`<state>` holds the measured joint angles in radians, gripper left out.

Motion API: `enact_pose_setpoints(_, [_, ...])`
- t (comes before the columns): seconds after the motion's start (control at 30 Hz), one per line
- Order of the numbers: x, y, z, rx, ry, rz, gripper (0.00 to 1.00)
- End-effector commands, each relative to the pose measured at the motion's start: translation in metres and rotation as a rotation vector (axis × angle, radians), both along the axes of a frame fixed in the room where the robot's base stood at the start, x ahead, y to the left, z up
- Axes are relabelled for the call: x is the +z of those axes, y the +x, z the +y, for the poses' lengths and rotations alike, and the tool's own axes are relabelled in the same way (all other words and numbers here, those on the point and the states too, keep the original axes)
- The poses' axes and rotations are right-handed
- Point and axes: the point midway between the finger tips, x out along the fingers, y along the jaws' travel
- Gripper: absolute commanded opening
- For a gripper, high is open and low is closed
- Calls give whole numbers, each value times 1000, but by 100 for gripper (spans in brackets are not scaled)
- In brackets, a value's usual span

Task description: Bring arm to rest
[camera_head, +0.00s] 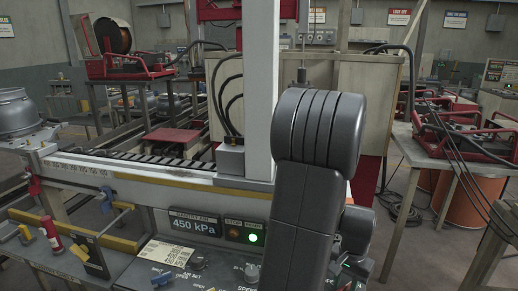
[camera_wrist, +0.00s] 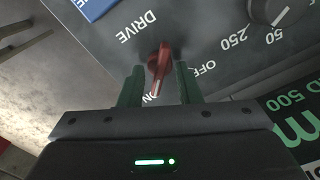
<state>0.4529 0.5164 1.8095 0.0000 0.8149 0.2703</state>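In the wrist view, my gripper (camera_wrist: 158,82) is open, with its two green fingers on either side of a red switch lever (camera_wrist: 158,62). Gaps show between the lever and both fingers. The lever sits on a dark panel (camera_wrist: 105,52) marked DRIVE, and its pale tip points down towards the partly hidden ON mark, with OFF to the right. In the head view, my dark grey arm (camera_head: 308,185) rises in front of the machine's control panel; my gripper and the red lever are hidden there.
A display (camera_head: 195,225) reads 450 kPa, beside a lit green button (camera_head: 252,238). A white post (camera_head: 261,90) stands just left of my arm. A bench (camera_head: 465,165) with red fixtures is at the right. In the wrist view, a dark knob (camera_wrist: 270,8) is at upper right.

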Motion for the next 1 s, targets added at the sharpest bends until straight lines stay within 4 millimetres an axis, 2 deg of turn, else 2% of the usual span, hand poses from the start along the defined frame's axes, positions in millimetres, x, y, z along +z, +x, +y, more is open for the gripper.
enact_pose_setpoints(0.6, [1, 0, 0, 480, 1, 1, 31])
enact_pose_setpoints(1.0, [0, 0, 0, 600, 1, 1, 31])
